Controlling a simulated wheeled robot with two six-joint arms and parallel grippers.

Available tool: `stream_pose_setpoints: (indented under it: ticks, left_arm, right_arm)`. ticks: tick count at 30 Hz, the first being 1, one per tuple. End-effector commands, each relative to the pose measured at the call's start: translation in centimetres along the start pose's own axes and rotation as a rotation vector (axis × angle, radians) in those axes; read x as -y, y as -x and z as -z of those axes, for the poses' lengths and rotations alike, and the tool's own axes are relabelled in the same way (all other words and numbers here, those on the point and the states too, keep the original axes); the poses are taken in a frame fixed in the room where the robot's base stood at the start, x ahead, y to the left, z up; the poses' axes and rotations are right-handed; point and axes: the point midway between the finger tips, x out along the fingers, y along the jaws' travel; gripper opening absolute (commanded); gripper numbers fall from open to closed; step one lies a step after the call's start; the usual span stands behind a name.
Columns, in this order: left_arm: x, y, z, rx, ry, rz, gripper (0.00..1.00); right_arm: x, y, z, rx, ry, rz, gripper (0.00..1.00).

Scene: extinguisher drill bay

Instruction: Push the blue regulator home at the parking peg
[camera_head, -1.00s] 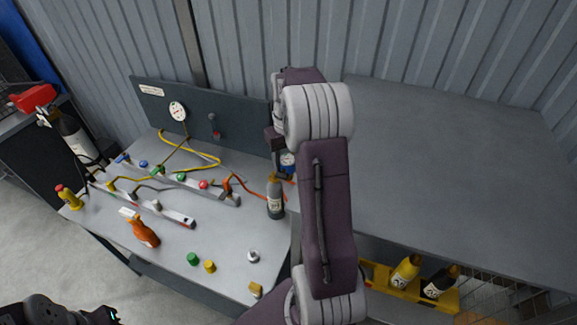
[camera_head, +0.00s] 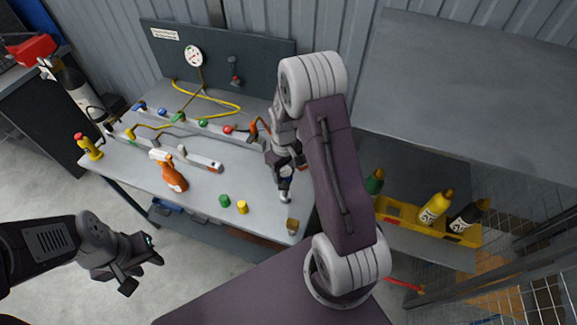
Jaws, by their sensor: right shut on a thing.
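My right gripper (camera_head: 287,160) reaches down over the right part of the grey bench. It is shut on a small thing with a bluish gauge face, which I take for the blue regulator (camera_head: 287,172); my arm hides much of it. Right below it stands a silver metal fitting on the bench, apparently the parking peg (camera_head: 284,197). The two overlap in the picture, and I cannot tell whether the regulator is seated or only above it. My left gripper (camera_head: 144,271) hangs open and empty in front of the bench, at lower left.
A green cap (camera_head: 224,201), a yellow cap (camera_head: 242,207) and a tan block (camera_head: 292,226) are near the bench's front edge. Hoses and coloured knobs fill the back. A yellow rack (camera_head: 400,213) holds bottles at right.

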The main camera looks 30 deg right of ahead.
Motion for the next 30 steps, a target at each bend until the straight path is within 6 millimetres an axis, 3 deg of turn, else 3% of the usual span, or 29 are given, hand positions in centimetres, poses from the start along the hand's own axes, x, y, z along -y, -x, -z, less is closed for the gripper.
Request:
stream_pose_setpoints:
  ticks: [15,30]
  left_arm:
    - [0.1,-3.5,-0.4,0.000,0.000,0.000,0.36]
    - [0.1,-3.5,-0.4,0.000,0.000,0.000,0.36]
  right_arm:
    - [-0.1,-3.8,0.0,0.000,-0.002,0.000,0.05]
    - [-0.1,-3.9,0.0,0.000,-0.002,0.000,0.05]
